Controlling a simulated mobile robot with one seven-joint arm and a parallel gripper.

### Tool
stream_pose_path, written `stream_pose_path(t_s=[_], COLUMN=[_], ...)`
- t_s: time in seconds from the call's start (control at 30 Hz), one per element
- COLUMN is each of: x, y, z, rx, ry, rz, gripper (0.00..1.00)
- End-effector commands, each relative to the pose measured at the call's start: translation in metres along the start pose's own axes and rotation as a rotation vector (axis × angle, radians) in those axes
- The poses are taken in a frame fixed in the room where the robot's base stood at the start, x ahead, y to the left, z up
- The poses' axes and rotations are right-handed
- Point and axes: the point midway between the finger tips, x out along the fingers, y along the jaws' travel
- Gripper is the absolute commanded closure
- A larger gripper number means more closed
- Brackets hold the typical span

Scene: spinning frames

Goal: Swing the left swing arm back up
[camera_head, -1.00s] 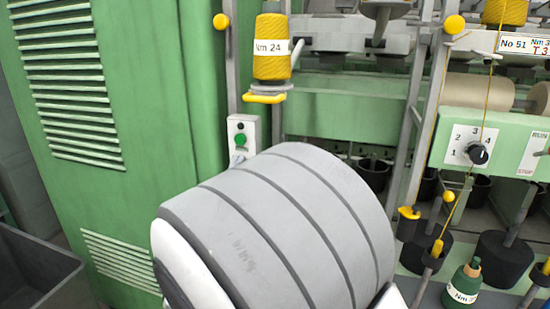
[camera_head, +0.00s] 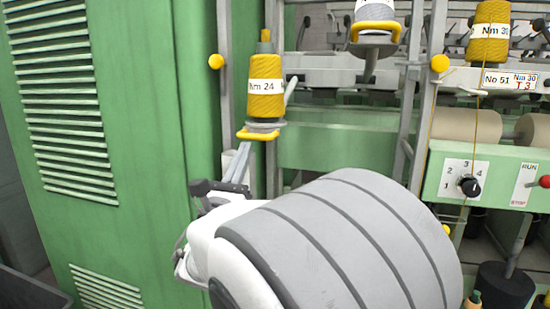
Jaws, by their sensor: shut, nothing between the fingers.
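The left swing arm carries a yellow yarn cone (camera_head: 265,90) labelled Nm 24, standing upright on a holder with a yellow handle (camera_head: 258,135). This holder sits lower in the picture than the middle one with the grey cone (camera_head: 375,11). My grey arm link hides what lies below.
A green cabinet (camera_head: 100,130) stands close on the left. Upright posts with yellow knobs (camera_head: 440,63) flank the holders. A control panel (camera_head: 475,182) with a dial and another yellow cone (camera_head: 490,35) are on the right. A dark bin (camera_head: 30,290) is at lower left.

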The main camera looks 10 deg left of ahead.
Motion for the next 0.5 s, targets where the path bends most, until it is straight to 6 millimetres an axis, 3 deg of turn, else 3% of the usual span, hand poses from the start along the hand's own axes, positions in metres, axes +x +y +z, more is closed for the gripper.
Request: stream_pose_path(t_s=[0.23, 0.5], x=[0.002, 0.008], y=[0.0, 0.0], z=[0.005, 0.025], rx=[0.001, 0.002], ry=[0.009, 0.048], rz=[0.0, -0.001], gripper=[1.0, 1.0])
